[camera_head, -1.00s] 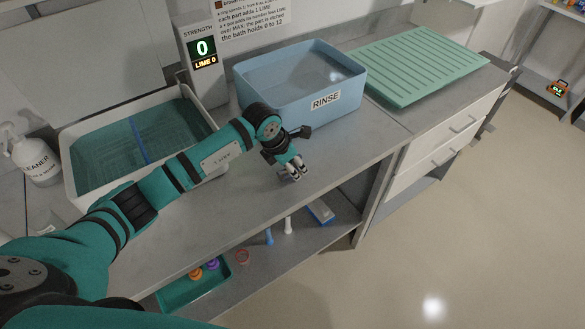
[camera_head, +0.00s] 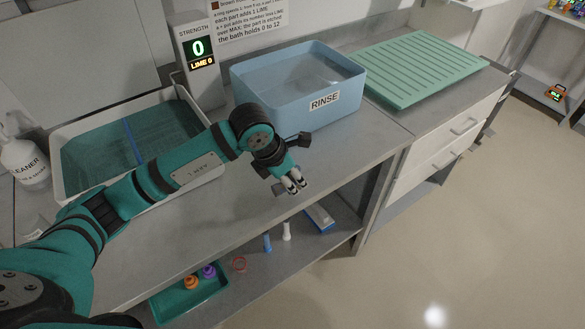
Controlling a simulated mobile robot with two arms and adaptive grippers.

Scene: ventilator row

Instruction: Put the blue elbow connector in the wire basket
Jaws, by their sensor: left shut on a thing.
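My left gripper (camera_head: 295,187) hangs over the front part of the grey counter, in front of the blue rinse tub, its fingers pointing down. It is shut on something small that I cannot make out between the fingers. No blue elbow connector can be clearly picked out. A fine wire mesh with a blue bar (camera_head: 133,141) lies inside the white-rimmed bath (camera_head: 62,190) at the left; it may be the wire basket. My left arm covers part of the bath's front. My right gripper is not in view.
The rinse tub (camera_head: 322,101) and a green ribbed drainer (camera_head: 425,65) stand to the right. A strength display (camera_head: 198,50) reads 0. The lower shelf holds a green tray (camera_head: 215,292), a red ring (camera_head: 239,264), a blue piece (camera_head: 267,243) and a white piece (camera_head: 287,231).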

